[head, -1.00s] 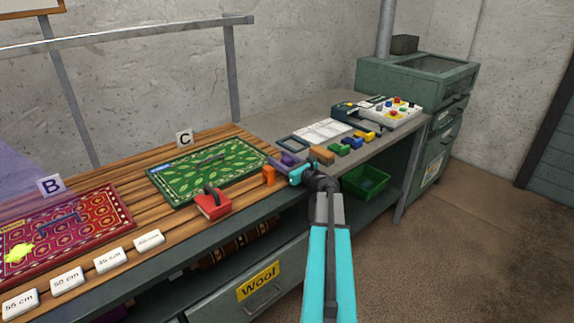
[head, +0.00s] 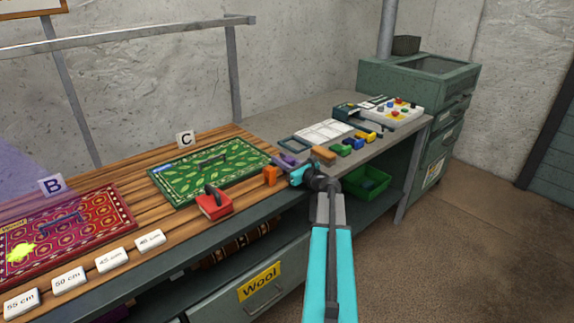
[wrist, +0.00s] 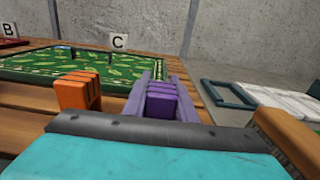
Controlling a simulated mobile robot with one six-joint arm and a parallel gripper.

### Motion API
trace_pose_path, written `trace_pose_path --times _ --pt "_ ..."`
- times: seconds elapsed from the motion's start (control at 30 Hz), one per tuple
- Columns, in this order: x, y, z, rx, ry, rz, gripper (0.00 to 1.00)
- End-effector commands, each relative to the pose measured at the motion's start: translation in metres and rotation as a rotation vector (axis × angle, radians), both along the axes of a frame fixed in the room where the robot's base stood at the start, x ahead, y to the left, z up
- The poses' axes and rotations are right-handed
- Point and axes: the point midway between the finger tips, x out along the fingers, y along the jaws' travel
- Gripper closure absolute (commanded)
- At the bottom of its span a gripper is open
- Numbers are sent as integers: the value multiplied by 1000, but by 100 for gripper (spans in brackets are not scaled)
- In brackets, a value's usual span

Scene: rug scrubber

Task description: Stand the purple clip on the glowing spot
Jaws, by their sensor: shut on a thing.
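The purple clip (wrist: 162,100) is between the two pale purple fingers of my gripper (wrist: 163,88) in the wrist view. The fingers are shut on it. In the head view my gripper (head: 288,162) is over the front part of the bench, just right of the green rug, with the purple clip (head: 289,159) small and partly hidden. I cannot tell whether the clip touches the bench. A bright yellow glowing spot (head: 20,250) lies on the red rug (head: 95,222) by sign B, at the far left of the head view.
An orange clip (head: 270,176) stands left of my gripper. A red block with a dark handle (head: 214,205) and white length tags (head: 150,240) line the front edge. The green rug (head: 180,187) lies behind.

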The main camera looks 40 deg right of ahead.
Motion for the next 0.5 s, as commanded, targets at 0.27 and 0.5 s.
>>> trace_pose_path --times 0.27,0.5 --pt "0 0 4 0 0 1 100" --pt "0 1 23 -1 -1 1 100"
